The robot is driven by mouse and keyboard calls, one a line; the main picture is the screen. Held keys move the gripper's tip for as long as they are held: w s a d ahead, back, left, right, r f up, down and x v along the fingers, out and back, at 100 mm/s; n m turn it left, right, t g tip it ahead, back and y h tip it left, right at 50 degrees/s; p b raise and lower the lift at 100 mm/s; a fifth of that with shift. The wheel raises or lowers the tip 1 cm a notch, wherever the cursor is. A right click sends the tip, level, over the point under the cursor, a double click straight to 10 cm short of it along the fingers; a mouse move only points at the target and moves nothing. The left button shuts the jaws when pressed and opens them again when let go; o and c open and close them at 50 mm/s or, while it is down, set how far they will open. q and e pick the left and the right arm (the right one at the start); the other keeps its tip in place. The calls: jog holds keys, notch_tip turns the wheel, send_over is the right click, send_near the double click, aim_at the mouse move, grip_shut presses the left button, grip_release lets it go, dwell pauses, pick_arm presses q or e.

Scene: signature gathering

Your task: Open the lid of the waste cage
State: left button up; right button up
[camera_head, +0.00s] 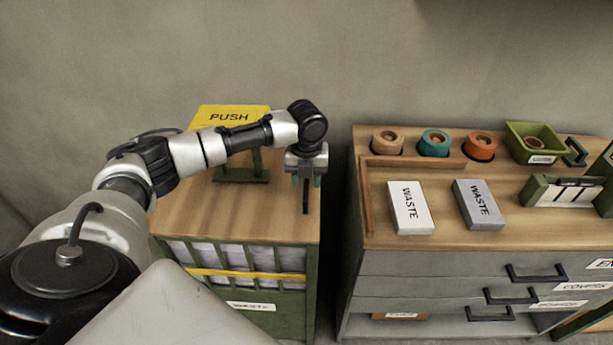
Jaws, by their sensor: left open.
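The waste cage (312,285) stands left of centre, with a green frame, pale sheets behind its bars, a yellow band and a white label on its front. Its wooden lid (225,215) lies flat and closed on top. A thin dark bar (305,198), perhaps the lid's handle, shows near the lid's right edge. My left gripper (306,179) is open and points down over that bar; whether they touch I cannot tell. My left arm reaches across the lid and hides part of it. My right gripper is not in view.
A yellow PUSH sign (229,117) on a green stand is at the lid's back. Right of a narrow gap, a drawer cabinet (420,262) holds two WASTE blocks (410,208), several round pieces and a green tray (534,142). A grey wall is behind.

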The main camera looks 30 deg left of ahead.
pick_arm(q)
jog(key=shift+c, duration=0.3)
grip_shut()
